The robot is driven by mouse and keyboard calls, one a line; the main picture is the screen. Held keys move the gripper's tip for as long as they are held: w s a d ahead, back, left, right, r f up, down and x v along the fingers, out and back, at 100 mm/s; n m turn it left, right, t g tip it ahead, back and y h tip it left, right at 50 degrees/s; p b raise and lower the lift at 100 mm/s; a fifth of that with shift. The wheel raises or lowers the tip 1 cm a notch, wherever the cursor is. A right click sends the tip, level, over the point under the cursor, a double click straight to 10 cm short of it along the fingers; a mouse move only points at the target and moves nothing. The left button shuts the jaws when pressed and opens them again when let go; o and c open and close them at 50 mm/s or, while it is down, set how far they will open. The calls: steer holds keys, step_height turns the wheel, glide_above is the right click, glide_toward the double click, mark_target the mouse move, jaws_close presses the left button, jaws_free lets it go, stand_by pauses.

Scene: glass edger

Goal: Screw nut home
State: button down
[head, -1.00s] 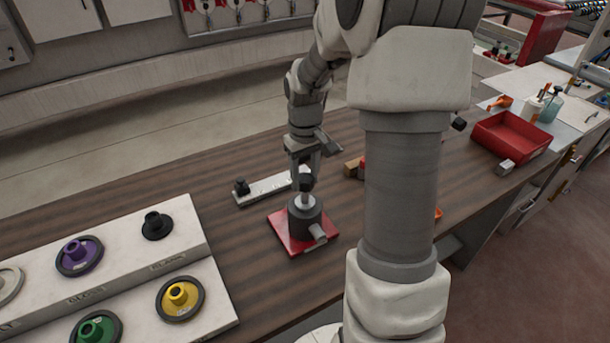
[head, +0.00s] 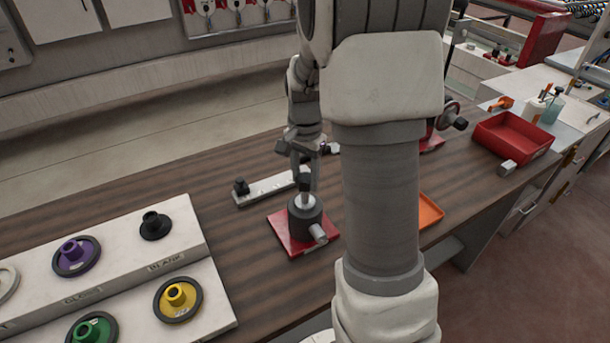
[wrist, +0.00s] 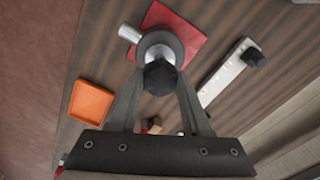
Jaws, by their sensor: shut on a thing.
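A black nut (head: 304,181) sits on top of the spindle (head: 305,200) of a dark round fixture (head: 304,220) on a red base plate (head: 286,243). In the wrist view the hexagonal nut (wrist: 160,77) lies between my fingertips, with the grey fixture ring and red plate (wrist: 182,28) behind it. My gripper (head: 304,172) points down from above and is shut on the nut. How far the nut is threaded down cannot be told.
A white rack (head: 205,230) of coloured wheels stands at left. An orange tray (head: 430,212) and a red bin (head: 515,137) are at right. Wooden bench is clear between fixture and rack.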

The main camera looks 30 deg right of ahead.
steer(key=m, duration=0.4)
steer(key=shift+r+p, duration=0.15)
steer(key=shift+p, duration=0.25)
steer(key=m+p, duration=0.1)
steer(key=m, duration=0.2)
steer(key=shift+m, duration=0.4)
steer(key=m+p, duration=0.3)
steer(key=m, duration=0.2)
steer(key=shift+r, duration=0.1)
steer(key=shift+d+f+m+p, duration=0.1)
steer(key=shift+f+m+p, duration=0.2)
steer(key=shift+m, duration=0.6)
steer(key=shift+c, duration=1.4)
jaws_free()
steer(key=shift+c, duration=0.8)
